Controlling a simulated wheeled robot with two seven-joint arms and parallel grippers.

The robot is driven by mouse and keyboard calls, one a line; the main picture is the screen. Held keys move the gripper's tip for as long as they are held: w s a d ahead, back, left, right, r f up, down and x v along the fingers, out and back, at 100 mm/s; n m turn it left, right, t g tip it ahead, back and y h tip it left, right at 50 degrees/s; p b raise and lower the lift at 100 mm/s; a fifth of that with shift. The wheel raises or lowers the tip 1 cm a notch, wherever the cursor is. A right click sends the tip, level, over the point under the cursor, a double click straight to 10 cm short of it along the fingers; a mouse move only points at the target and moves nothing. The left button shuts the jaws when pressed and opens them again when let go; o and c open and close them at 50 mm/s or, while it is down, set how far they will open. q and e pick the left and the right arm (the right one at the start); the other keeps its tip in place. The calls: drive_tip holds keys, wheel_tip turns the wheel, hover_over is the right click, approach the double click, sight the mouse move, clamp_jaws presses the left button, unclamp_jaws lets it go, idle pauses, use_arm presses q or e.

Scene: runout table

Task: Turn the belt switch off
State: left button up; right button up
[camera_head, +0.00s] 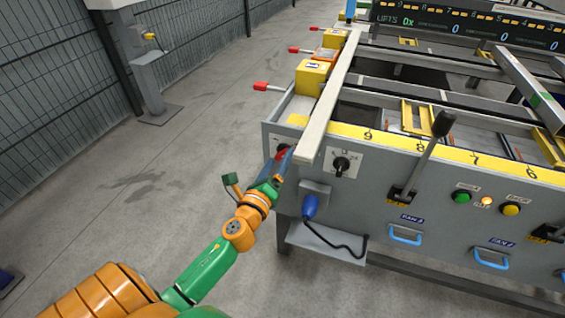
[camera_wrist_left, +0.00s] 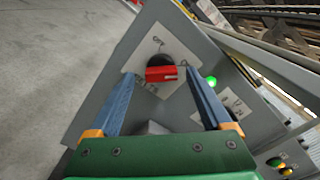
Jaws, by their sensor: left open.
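The belt switch is a rotary knob with a red handle (camera_wrist_left: 165,74) on a black round base, on a white plate (camera_wrist_left: 140,85) marked "on" at its top. The red bar lies roughly level in the left wrist view. In the head view the red handle (camera_head: 281,154) shows partly, at the left end of the table's front. My left gripper (camera_head: 284,158) is right at it. In the left wrist view its two blue fingers (camera_wrist_left: 162,76) are open, one on each side of the knob, with gaps visible. Part of the plate's lettering is hidden.
A second black knob (camera_head: 341,165) sits on a white plate to the right. A blue plug (camera_head: 310,206) with a black cable hangs below. A black-handled lever (camera_head: 425,150) and green (camera_head: 462,197) and yellow (camera_head: 510,209) buttons are further right.

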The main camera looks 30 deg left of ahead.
use_arm(q)
drive_tip(key=shift+w+r, duration=0.1)
drive_tip(key=shift+w, duration=0.5)
use_arm(e)
drive_tip(key=shift+d, duration=0.15)
use_arm(q)
clamp_jaws()
use_arm(e)
drive_tip(key=shift+d, duration=0.2)
